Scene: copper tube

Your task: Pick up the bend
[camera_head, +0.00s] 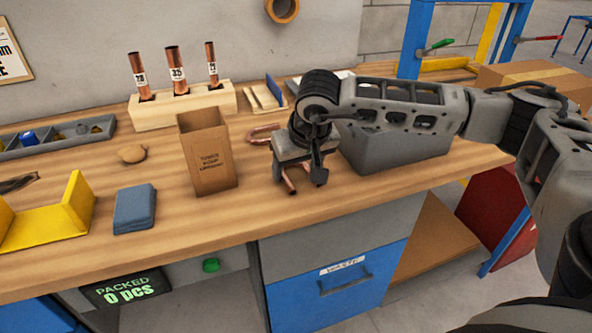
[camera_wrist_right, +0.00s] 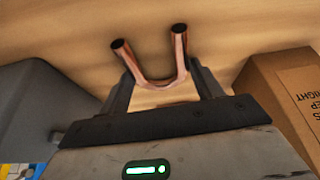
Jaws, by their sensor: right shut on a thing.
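A U-shaped copper bend (camera_wrist_right: 154,79) is between the fingers of my right gripper (camera_wrist_right: 163,86) in the right wrist view, with its two open ends pointing away from the palm. The fingers are shut on it. In the head view the right gripper (camera_head: 304,180) points down over the worktop, and a copper end of the bend (camera_head: 289,184) shows below it. Whether the bend touches the worktop I cannot tell. Another copper bend (camera_head: 262,134) lies on the worktop just behind the gripper. My left gripper is not in view.
An open cardboard box (camera_head: 208,158) stands left of the right gripper. A grey bin (camera_head: 400,150) stands close on its right. A wooden block (camera_head: 190,106) holds copper tubes at the back. A blue pad (camera_head: 134,209) and yellow holder (camera_head: 45,225) lie left. Worktop before the gripper is clear.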

